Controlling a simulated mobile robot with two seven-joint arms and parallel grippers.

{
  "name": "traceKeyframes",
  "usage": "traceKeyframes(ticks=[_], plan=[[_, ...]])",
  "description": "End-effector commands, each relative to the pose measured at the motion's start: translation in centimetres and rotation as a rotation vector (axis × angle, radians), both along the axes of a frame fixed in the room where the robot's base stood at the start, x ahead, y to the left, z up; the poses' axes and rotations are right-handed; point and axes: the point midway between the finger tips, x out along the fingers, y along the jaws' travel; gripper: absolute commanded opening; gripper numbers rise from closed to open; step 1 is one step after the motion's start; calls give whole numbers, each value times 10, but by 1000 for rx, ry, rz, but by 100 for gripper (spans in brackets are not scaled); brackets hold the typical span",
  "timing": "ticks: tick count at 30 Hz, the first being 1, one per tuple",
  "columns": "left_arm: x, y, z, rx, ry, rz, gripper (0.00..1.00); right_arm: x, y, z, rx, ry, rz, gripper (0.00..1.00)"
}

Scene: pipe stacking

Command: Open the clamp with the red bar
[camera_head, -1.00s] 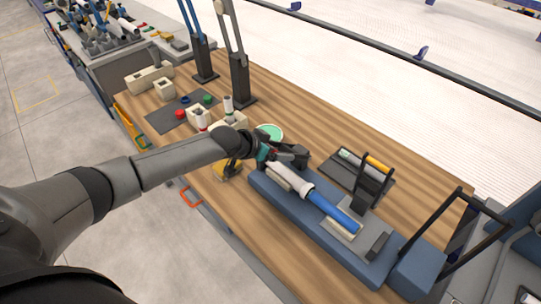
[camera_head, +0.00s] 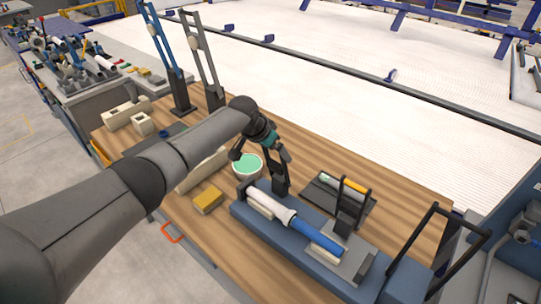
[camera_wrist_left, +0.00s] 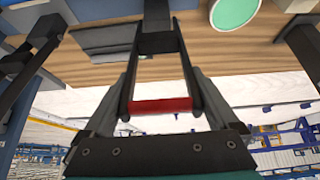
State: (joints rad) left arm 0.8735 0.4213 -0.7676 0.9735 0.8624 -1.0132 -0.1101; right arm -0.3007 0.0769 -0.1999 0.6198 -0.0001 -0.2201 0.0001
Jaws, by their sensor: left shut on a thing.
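My left gripper (camera_head: 272,150) is shut at the upper end of a dark clamp handle (camera_head: 281,180), which stands up at the left part of the blue base (camera_head: 310,262). In the left wrist view the red bar (camera_wrist_left: 160,106) spans between the two dark handle arms, between my fingers (camera_wrist_left: 160,85). The red bar is hidden in the head view. A white and blue pipe (camera_head: 318,236) lies along the base beside the clamp. A second clamp with an orange bar (camera_head: 356,185) stands upright at the right part of the base. My right gripper is not in view.
A bowl with a green inside (camera_head: 247,165) stands close behind the clamp. A dark tray (camera_head: 322,186) lies behind the base, and a black handle frame (camera_head: 432,236) stands at the right. The tabletop behind is partly clear.

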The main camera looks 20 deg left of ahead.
Motion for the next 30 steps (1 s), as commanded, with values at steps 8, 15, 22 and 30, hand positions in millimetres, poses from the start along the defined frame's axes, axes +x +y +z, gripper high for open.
traceKeyframes(ticks=[8, 15, 22, 30], plan=[[8, -4, 8, -9, -22, -1, 0, 0, 0, -1, -1, -1, 0, 0], [8, -5, 8, -9, -23, -2, 0, 1, -1, 0, -1, -1, 1, 0], [7, -4, 7, -7, -19, -2, 100, 1, -2, 0, -3, -1, 1, 0], [4, -2, 7, -4, -12, -1, 100, 1, -2, 0, -3, -2, 1, 0]])
